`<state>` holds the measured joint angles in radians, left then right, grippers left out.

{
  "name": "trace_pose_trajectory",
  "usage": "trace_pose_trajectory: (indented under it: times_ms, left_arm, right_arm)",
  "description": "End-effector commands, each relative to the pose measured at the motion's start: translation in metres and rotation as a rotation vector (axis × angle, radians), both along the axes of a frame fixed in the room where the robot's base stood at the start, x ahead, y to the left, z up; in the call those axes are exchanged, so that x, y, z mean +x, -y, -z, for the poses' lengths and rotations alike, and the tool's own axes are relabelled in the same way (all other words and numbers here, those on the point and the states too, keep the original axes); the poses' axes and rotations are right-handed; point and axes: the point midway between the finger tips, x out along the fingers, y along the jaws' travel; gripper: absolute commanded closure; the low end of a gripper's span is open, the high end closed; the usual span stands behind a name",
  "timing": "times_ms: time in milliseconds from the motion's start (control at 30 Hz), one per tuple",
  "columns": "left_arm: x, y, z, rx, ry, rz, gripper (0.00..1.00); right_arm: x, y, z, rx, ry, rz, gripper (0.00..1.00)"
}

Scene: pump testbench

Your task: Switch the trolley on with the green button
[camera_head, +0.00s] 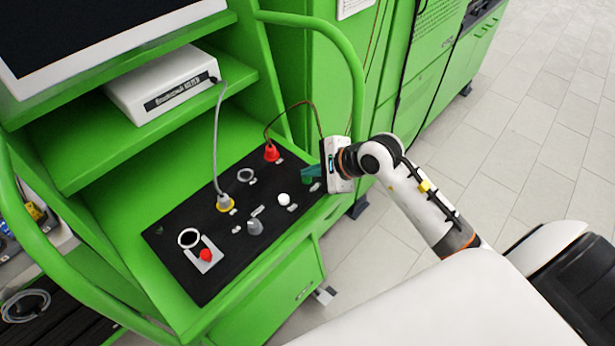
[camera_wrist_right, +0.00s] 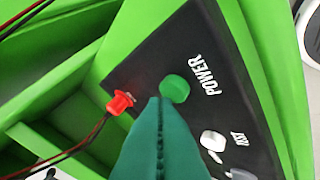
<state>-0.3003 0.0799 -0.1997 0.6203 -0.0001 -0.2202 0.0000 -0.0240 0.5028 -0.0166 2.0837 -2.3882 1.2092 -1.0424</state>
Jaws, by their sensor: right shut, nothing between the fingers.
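The trolley is a green cabinet with a black control panel (camera_head: 180,262) on its sloped top. The green button (camera_wrist_right: 175,88) is round and sits beside the white word POWER in the right wrist view. My right gripper (camera_head: 309,173) is at the panel's right end, its teal fingers over the button's area. In the right wrist view the shut, empty fingertips (camera_wrist_right: 160,100) point at the button's lower left edge. I cannot tell whether they touch it. In the head view the button is largely hidden by the fingers. My left gripper is not in view.
A red plug (camera_head: 271,152) with thin cables stands near the gripper, also seen in the wrist view (camera_wrist_right: 120,102). A green handrail (camera_head: 345,50) curves behind.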

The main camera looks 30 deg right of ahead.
Motion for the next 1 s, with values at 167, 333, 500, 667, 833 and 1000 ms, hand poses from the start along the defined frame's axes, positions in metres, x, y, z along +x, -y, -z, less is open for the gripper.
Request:
trace_pose_trajectory:
  times_ms: [167, 333, 500, 667, 833, 1000]
  left_arm:
    - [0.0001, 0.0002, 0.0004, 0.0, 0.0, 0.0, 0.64]
    - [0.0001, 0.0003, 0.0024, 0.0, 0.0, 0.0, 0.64]
    - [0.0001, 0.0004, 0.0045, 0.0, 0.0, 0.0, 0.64]
    - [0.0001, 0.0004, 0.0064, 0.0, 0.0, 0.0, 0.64]
    - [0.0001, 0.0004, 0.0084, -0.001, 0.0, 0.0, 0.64]
    - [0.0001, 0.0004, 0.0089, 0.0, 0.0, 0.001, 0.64]
  right_arm:
    - [0.0001, -0.0001, 0.0001, 0.0, 0.0, 0.0, 1.0]
    - [0.0001, 0.0, 0.0021, 0.0, 0.0, 0.0, 1.0]
    - [0.0001, -0.0001, 0.0039, 0.001, 0.0, 0.0, 1.0]
    - [0.0001, -0.0001, 0.0056, 0.001, 0.0, 0.0, 1.0]
    - [0.0001, -0.0001, 0.0073, 0.001, 0.0, 0.0, 1.0]
    - [0.0001, -0.0001, 0.0077, 0.001, 0.0, 0.0, 1.0]
